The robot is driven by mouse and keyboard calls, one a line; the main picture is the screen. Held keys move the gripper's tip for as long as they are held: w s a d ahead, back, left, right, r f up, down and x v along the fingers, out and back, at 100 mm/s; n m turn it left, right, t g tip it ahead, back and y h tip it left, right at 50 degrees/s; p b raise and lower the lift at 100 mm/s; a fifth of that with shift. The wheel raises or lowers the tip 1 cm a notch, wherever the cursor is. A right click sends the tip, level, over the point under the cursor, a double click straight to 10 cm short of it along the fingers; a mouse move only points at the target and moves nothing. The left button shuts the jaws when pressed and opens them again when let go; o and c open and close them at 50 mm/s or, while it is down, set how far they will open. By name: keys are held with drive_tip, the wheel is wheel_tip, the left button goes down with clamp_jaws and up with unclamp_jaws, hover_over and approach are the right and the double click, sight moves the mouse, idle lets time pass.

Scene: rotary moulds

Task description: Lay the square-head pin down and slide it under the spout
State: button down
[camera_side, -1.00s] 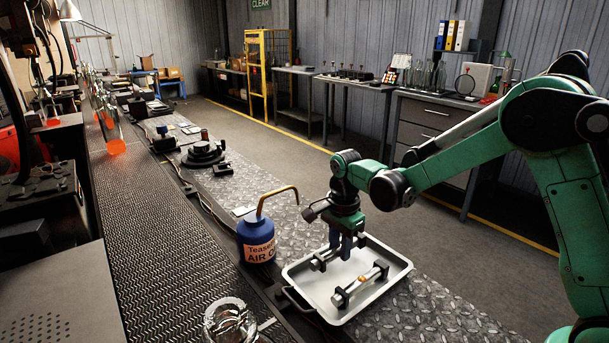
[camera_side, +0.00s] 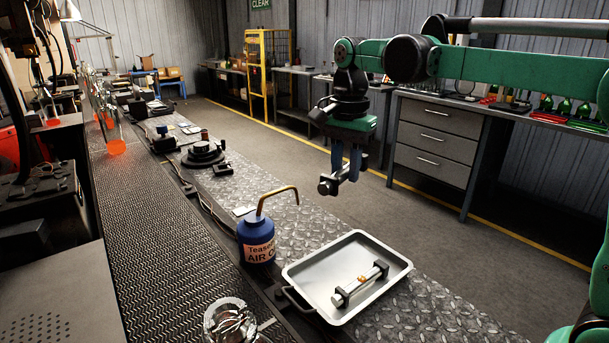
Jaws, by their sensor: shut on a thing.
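My gripper (camera_side: 346,176) is shut on a metal pin (camera_side: 327,188) with a dark blocky head at its end, held roughly level in the air, above and behind the tray. Its far end is partly hidden by the fingers. The picture is too small to be certain of the head's shape. The brass spout (camera_side: 277,191) curves up and over to the right from a blue can (camera_side: 255,238) with an orange label. The held pin is to the right of the spout and apart from it.
A pale metal tray (camera_side: 309,272) sits on the diamond-plate bench, right of the can. A second pin (camera_side: 361,284) with dark block ends and an orange band lies in it. A crumpled foil dish (camera_side: 229,321) is in front.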

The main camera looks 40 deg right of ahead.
drive_tip(key=n, duration=0.3)
drive_tip(key=a+n, duration=0.1)
drive_tip(key=n, duration=0.1)
drive_tip(key=shift+s+f, duration=0.4)
drive_tip(key=n, duration=0.2)
drive_tip(key=shift+s+a+f+n, duration=0.2)
drive_tip(key=shift+s+n, duration=0.05)
drive_tip(key=shift+n, duration=0.15)
drive_tip(key=n, duration=0.4)
drive_tip(key=s+a+f+n, duration=0.1)
drive_tip(key=n, duration=0.1)
drive_tip(key=shift+n, duration=0.4)
drive_tip(key=m, duration=0.4)
drive_tip(key=shift+w+d+r+m, duration=0.3)
drive_tip(key=shift+w+d+r, duration=0.05)
drive_tip(key=shift+w+d, duration=0.05)
drive_tip(key=m, duration=0.3)
drive_tip(key=w+d+m, duration=0.1)
drive_tip(key=m, duration=0.1)
drive_tip(key=shift+r, duration=0.4)
drive_tip(key=m, duration=0.4)
drive_tip(key=shift+w+d+r+m, duration=0.25)
drive_tip(key=shift+d+r+m, duration=0.05)
drive_tip(key=shift+d, duration=0.05)
drive_tip(key=m, duration=0.3)
drive_tip(key=shift+w+d+r+m, duration=0.25)
drive_tip(key=shift+m, duration=0.15)
